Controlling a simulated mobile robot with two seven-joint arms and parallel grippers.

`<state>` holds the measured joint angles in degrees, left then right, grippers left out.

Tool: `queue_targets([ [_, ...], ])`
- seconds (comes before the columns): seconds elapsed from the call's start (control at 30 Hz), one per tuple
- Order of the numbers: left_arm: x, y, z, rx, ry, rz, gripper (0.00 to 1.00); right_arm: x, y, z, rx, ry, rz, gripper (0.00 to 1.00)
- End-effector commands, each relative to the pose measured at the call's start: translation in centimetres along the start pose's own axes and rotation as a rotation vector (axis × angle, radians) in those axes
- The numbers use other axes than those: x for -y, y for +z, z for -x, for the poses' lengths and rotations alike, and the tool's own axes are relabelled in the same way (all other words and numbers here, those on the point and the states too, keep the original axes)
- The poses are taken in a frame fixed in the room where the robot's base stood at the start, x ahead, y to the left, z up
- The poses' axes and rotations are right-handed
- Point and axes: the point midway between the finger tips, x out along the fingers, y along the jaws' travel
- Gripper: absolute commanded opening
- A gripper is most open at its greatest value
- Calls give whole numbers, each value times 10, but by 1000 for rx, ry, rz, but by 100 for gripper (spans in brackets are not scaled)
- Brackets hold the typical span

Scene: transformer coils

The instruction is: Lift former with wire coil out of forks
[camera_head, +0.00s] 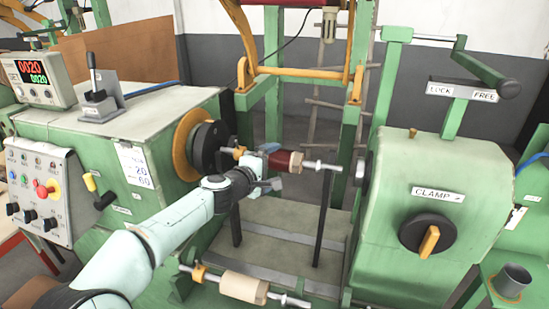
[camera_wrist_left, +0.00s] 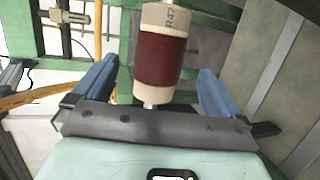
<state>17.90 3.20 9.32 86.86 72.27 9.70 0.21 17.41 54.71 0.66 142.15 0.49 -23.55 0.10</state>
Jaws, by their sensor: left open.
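The former with the dark red wire coil (camera_head: 287,161) lies on a metal shaft between the winding machine's two heads. Two thin black upright forks (camera_head: 321,222) stand below the shaft, and it appears to rest across their tops. In the left wrist view the former (camera_wrist_left: 160,62) shows a pale end marked R47 and the red winding. My left gripper (camera_head: 271,166) is at the former's left part, with its blue fingers apart. In the left wrist view one finger is on each side of the former, with a visible gap on both sides. My right gripper is not in view.
A bare pale former (camera_head: 244,287) lies on a lower shaft in front. The green headstock with its black-and-orange faceplate (camera_head: 194,147) is at left. The tailstock with the CLAMP knob (camera_head: 428,236) is at right. Green frame posts and an orange bar (camera_head: 300,73) are behind.

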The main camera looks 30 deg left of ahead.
Motion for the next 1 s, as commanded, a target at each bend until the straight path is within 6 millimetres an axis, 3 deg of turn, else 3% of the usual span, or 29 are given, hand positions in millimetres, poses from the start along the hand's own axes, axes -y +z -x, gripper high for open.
queue_targets([
  [0.23,-2,2,-35,2,0,1,99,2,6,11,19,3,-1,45],
  [0.53,-1,2,-40,0,0,0,99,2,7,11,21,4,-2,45],
  [0.57,-1,2,-40,0,0,0,93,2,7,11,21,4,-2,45],
  [0.8,-1,2,-40,0,0,0,14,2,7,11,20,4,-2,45],
  [0.83,-4,2,-39,0,5,-1,8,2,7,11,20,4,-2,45],
  [1.0,-4,2,-39,0,5,-1,8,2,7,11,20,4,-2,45],
])
